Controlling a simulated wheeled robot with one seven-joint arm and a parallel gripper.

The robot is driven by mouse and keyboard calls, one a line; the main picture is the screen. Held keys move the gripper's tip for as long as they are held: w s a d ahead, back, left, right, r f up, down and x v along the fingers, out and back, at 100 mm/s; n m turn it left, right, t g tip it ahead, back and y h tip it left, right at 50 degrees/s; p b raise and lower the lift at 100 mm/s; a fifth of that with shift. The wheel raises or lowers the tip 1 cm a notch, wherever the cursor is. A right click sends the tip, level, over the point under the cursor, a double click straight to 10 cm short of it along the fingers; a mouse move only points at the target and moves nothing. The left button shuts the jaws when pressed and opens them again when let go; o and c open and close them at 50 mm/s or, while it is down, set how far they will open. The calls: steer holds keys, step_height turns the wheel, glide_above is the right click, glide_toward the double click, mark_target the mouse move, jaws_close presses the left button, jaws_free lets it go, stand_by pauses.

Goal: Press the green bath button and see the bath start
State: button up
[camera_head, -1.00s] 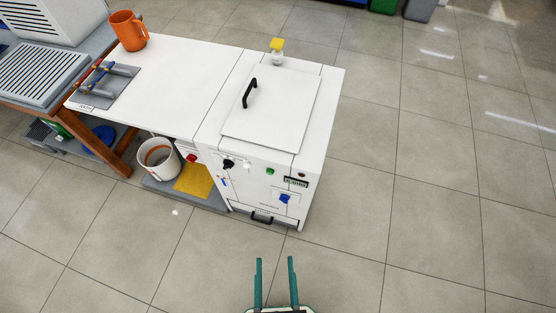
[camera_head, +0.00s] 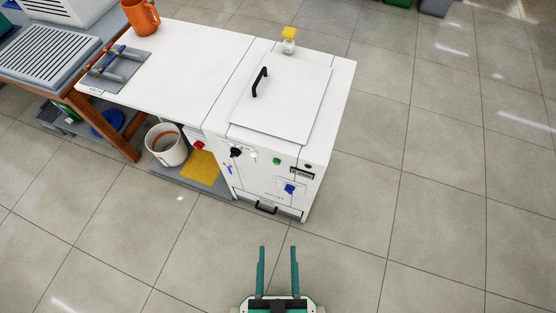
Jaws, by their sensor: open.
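The bath is a white cabinet (camera_head: 258,182) with a closed white lid (camera_head: 290,100) that has a black handle. The green button (camera_head: 277,161) is on its front panel, right of a black knob (camera_head: 236,152) and left of a small dark display (camera_head: 302,173). A blue knob (camera_head: 290,189) sits lower on the panel. The display is too small to read. My gripper (camera_head: 278,250) is open and empty at the bottom of the view. Its two teal fingers point toward the cabinet front, apart from the button.
A white bucket (camera_head: 166,146) and a yellow cloth (camera_head: 200,165) are below. The tiled floor (camera_head: 430,180) right and in front is clear.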

stand_by(0.4)
jaws_close()
stand_by(1.6)
